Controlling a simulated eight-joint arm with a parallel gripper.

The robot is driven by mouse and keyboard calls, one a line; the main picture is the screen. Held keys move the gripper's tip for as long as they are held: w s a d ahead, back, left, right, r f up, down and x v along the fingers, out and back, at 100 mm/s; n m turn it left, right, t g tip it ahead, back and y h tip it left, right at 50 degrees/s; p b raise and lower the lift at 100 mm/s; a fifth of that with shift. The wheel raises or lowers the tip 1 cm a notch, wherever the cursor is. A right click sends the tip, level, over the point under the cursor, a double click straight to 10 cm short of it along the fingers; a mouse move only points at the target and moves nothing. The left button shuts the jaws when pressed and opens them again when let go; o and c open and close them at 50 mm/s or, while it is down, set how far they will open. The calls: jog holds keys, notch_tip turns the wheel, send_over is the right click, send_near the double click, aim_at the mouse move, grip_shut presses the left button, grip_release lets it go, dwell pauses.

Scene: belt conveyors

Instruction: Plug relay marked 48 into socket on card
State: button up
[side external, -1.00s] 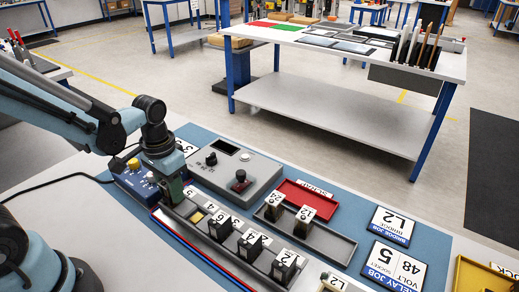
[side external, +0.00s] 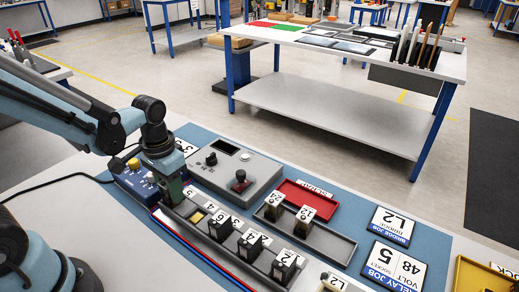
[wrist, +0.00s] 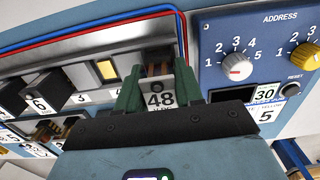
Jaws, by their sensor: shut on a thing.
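My gripper (wrist: 159,92) is shut on the relay marked 48 (wrist: 161,101), held between its two green fingers in the wrist view. The relay is at the rail's end beside the blue address panel; I cannot tell whether it is seated in a socket. In the side view my gripper (side external: 173,199) is down at the far end of the grey socket rail (side external: 176,215), by a label 5, and hides the relay. The relay job card (side external: 396,267) reads 48 volt, socket 5, and lies at the right on the blue mat.
Several black relays stand along the rail, including one marked 6 (side external: 220,227). The blue address panel (wrist: 215,75) with knobs is close to my gripper. A grey control box (side external: 225,168) stands behind the rail.

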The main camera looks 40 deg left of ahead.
jog(key=shift+f, duration=0.6)
dwell(0.6)
jog(key=o, duration=1.1)
jog(key=shift+c, duration=0.2)
jog(key=shift+o, duration=1)
jog(key=shift+d, duration=0.1)
jog(key=shift+c, duration=0.2)
